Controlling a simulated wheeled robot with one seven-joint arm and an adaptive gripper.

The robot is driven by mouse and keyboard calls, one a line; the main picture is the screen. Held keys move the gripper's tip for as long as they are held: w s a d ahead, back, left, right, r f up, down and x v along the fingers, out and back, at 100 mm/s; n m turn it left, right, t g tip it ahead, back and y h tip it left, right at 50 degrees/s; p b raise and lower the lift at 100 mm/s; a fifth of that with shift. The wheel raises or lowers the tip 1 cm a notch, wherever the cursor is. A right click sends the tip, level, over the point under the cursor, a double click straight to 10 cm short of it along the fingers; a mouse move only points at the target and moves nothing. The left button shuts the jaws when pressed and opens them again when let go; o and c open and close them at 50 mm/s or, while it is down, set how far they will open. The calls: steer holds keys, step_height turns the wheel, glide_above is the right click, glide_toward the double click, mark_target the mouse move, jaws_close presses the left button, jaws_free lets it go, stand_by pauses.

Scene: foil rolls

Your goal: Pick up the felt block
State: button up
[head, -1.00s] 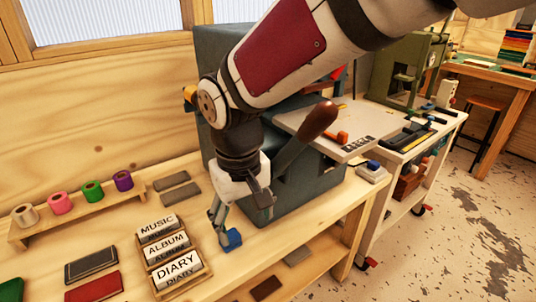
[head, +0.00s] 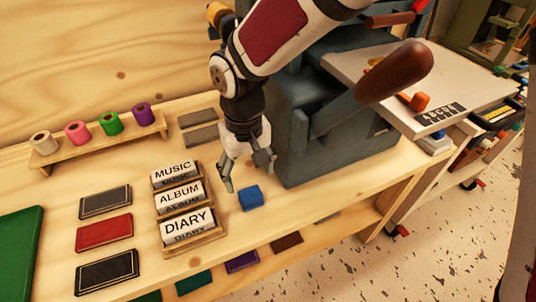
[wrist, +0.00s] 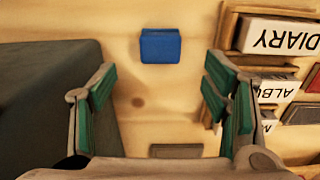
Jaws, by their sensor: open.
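A small blue block (head: 251,197), which I take to be the felt block, sits on the wooden bench between the label rack and the dark press. In the wrist view the blue block (wrist: 160,46) lies beyond my fingertips, close to midway between them. My gripper (head: 248,174) is open and empty, pointing down just behind the block in the head view. In the wrist view the gripper (wrist: 160,78) has its green-padded fingers wide apart with bare wood between them. Nothing touches the block that I can see.
A rack of MUSIC, ALBUM and DIARY labels (head: 192,238) stands left of the block. The dark press (head: 325,150) with its brown-handled lever (head: 395,72) rises close on the right. Grey bars (head: 200,136) lie behind. The bench in front of the block is clear.

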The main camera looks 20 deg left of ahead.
mark_target(250, 192)
step_height(250, 192, down, 8)
steer(key=shift+f+b, duration=0.2)
steer(key=shift+b, duration=0.45)
steer(key=shift+c, duration=0.3)
steer(key=c, duration=1.2)
